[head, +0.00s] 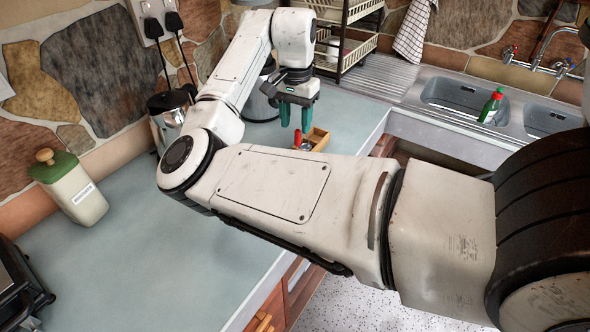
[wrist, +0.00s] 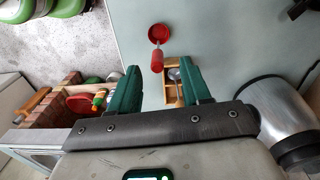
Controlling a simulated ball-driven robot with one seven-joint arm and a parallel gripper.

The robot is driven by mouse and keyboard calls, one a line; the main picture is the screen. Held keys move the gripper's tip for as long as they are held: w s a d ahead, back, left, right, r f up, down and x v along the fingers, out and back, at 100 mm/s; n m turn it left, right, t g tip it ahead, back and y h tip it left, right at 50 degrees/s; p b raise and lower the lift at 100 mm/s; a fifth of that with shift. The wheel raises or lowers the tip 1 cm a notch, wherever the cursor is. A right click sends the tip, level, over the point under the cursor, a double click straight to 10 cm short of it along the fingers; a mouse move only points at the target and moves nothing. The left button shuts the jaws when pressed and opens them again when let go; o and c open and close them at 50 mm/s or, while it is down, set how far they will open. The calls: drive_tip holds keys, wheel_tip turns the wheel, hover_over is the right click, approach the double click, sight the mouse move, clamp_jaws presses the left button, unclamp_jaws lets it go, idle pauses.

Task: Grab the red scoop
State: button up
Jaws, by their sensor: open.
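The red scoop (wrist: 158,62) lies on the pale counter in the wrist view. Its round bowl points away from my gripper and its handle points toward it. In the head view a small red part of the scoop (head: 298,137) shows below my gripper, beside a small wooden box (head: 319,137). My gripper (head: 296,127) has two green fingers, spread apart and empty, above the counter. In the wrist view the scoop's handle appears between the fingertips of my gripper (wrist: 160,66). The exact height gap is hard to tell.
The wooden box (wrist: 168,97) with a metal-looking item in it sits right beside the scoop handle. A shiny metal cylinder (wrist: 272,108) stands to the right. A green-lidded jar (head: 78,192) and a kettle (head: 170,112) stand near the wall.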

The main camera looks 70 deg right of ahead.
sight(298, 144)
drive_tip(key=shift+s+d+f+p, duration=0.1)
drive_tip(key=shift+f+p, duration=0.3)
drive_tip(key=shift+f, duration=1.25)
drive_tip(key=shift+s+d+f+p, duration=0.1)
drive_tip(key=shift+f+p, duration=0.25)
drive_tip(key=shift+f, duration=1.3)
drive_tip(key=shift+c, duration=0.5)
clamp_jaws()
